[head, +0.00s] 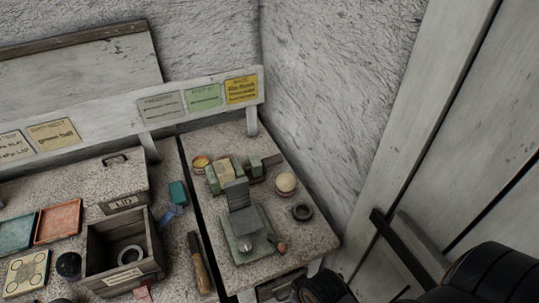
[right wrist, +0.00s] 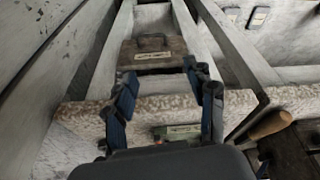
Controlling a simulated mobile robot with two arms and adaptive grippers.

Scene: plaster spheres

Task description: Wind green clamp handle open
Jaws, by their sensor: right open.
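In the head view, a green-based fixture (head: 263,247) stands on the right-hand bench, with a grey upright block, a silver knob and a small arm ending in a reddish knob (head: 281,247). Behind it is a second device with green blocks (head: 254,166) and a yellowish piece between them. I cannot tell for sure which one is the green clamp. My right gripper shows in the right wrist view (right wrist: 165,95), its two fingers spread apart with nothing held between them. It appears away from both devices. My left gripper is out of view.
A pale ball (head: 286,182) and a dark ring (head: 302,212) lie right of the fixtures. An open wooden box (head: 96,262) and a wooden-handled tool (head: 199,265) are on the left bench. A narrow gap separates the benches. A plank wall (head: 480,130) rises at right.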

